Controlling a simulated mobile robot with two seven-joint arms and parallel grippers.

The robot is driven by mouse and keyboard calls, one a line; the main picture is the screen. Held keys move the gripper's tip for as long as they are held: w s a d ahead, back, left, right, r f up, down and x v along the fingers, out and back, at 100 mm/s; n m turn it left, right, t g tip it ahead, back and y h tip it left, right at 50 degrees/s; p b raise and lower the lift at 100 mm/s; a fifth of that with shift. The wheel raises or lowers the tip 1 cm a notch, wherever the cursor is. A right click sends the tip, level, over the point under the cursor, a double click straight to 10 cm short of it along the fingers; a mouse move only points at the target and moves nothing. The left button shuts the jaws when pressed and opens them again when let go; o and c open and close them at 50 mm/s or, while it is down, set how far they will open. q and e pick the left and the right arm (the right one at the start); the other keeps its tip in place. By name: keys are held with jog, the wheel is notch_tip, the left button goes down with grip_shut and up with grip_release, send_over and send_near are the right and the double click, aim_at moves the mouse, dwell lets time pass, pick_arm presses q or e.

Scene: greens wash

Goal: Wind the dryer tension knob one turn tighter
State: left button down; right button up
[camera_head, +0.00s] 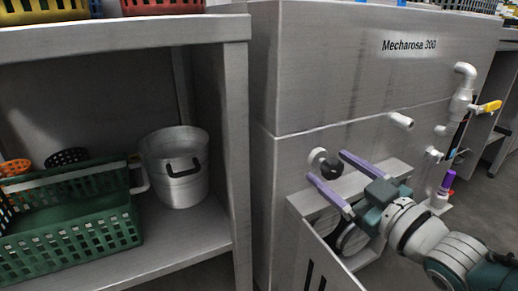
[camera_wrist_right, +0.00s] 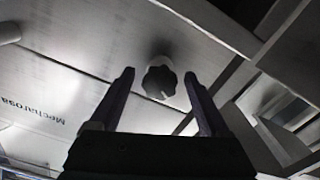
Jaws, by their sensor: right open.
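The dark lobed knob (camera_head: 332,168) sits on a pale round boss on the front of the grey Mecharosa 300 machine (camera_head: 360,75). It also shows in the right wrist view (camera_wrist_right: 160,80), with a pale mark on its edge. My right gripper (camera_head: 328,166) is open, its two purple fingers pointing at the knob. In the right wrist view the fingertips (camera_wrist_right: 160,76) stand to either side of the knob with gaps between. I cannot tell whether the tips reach level with it. My left gripper is not in view.
An open-topped grey housing (camera_head: 300,204) with belts or wheels inside lies under the right gripper. White pipes and a yellow-handled valve (camera_head: 489,107) are at the right. A shelf at the left holds a metal pot (camera_head: 182,186) and a green basket (camera_head: 75,240).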

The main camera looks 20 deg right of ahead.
jog(key=shift+s, duration=0.25)
jog(key=s+p, duration=0.3)
jog(key=s, duration=0.6)
jog(key=shift+s+d+p, duration=0.2)
jog(key=shift+d+p, duration=0.15)
jog(key=shift+p, duration=0.05)
